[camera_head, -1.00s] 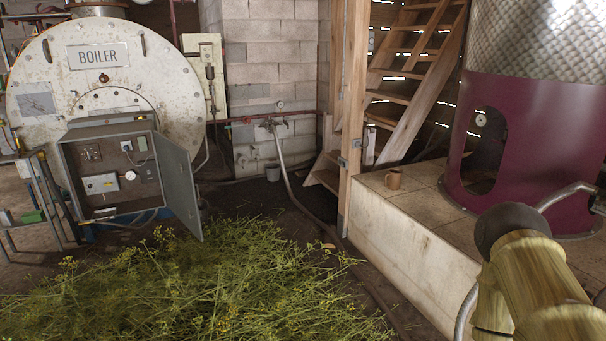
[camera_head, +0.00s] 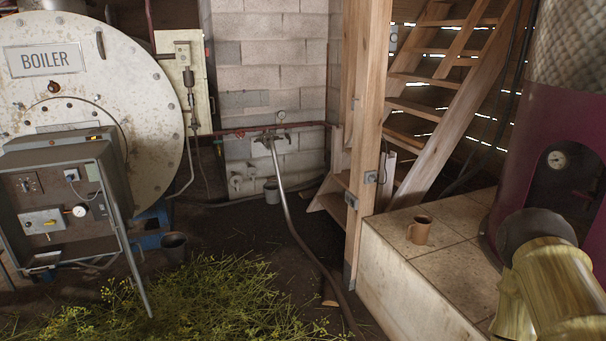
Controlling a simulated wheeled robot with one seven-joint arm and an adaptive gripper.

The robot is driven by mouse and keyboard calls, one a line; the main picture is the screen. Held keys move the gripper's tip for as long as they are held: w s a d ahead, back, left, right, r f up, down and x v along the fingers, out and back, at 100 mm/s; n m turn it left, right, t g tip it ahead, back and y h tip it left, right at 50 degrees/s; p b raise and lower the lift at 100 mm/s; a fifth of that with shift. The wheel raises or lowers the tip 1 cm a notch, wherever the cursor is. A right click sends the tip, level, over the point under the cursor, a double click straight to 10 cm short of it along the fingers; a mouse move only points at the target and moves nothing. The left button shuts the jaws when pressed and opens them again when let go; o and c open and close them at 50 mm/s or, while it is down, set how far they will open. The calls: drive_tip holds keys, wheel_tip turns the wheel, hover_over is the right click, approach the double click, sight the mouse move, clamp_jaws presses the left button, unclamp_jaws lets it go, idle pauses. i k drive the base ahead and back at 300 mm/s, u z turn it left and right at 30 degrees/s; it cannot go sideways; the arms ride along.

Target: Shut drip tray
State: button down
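No drip tray can be made out in this view. My arm shows at the lower right as a brassy, wood-toned link with a dark rounded end. My gripper's fingers cannot be seen, so its state is hidden. The still's maroon column (camera_head: 525,130) with a woven metal upper part stands at the right. It has a dark opening with a small gauge (camera_head: 557,159) in it.
A white boiler (camera_head: 150,110) and an open grey control box (camera_head: 62,205) stand at the left. Cut herbs (camera_head: 215,305) cover the floor in front. A brown mug (camera_head: 420,230) sits on the tiled ledge (camera_head: 392,262).

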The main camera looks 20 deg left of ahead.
sight(40, 263)
drive_tip(key=i, duration=0.35)
drive_tip(key=u, duration=2.6)
drive_tip(key=i, duration=3.15)
drive_tip(key=z, duration=0.8)
